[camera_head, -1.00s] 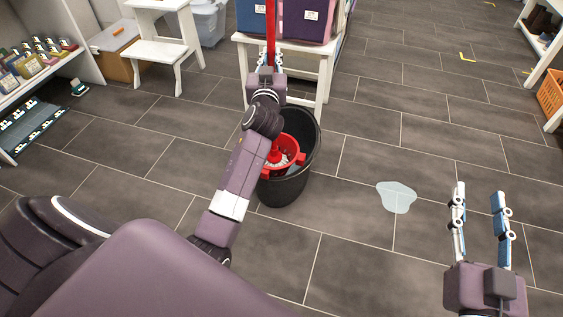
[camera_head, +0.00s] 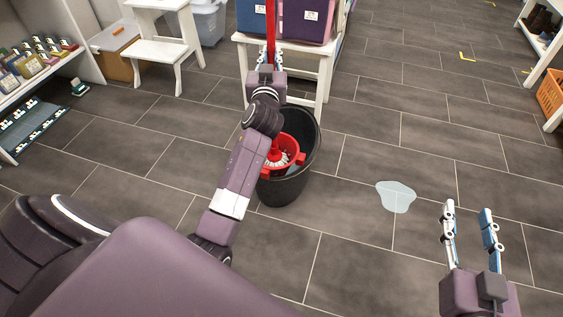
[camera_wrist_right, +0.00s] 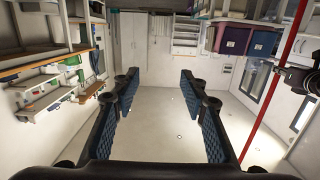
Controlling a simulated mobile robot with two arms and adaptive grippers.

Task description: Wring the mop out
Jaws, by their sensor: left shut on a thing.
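The mop's red handle (camera_head: 271,38) stands upright in the head view, and my left gripper (camera_head: 268,62) is shut on it. The white mop head (camera_head: 277,158) sits in the red wringer basket (camera_head: 293,150), partly hidden by my left arm. The basket is inside the dark bucket (camera_head: 290,190) on the floor. My right gripper (camera_head: 468,228) is open and empty over the floor at the lower right. In the right wrist view its fingers (camera_wrist_right: 168,95) are apart with nothing between them, and the red handle (camera_wrist_right: 270,85) shows at the right.
A pale puddle (camera_head: 396,196) lies on the tiles between the bucket and my right gripper. A white table (camera_head: 285,45) with bins stands behind the bucket. A white step stool (camera_head: 160,52) and shelves (camera_head: 45,62) are at the left.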

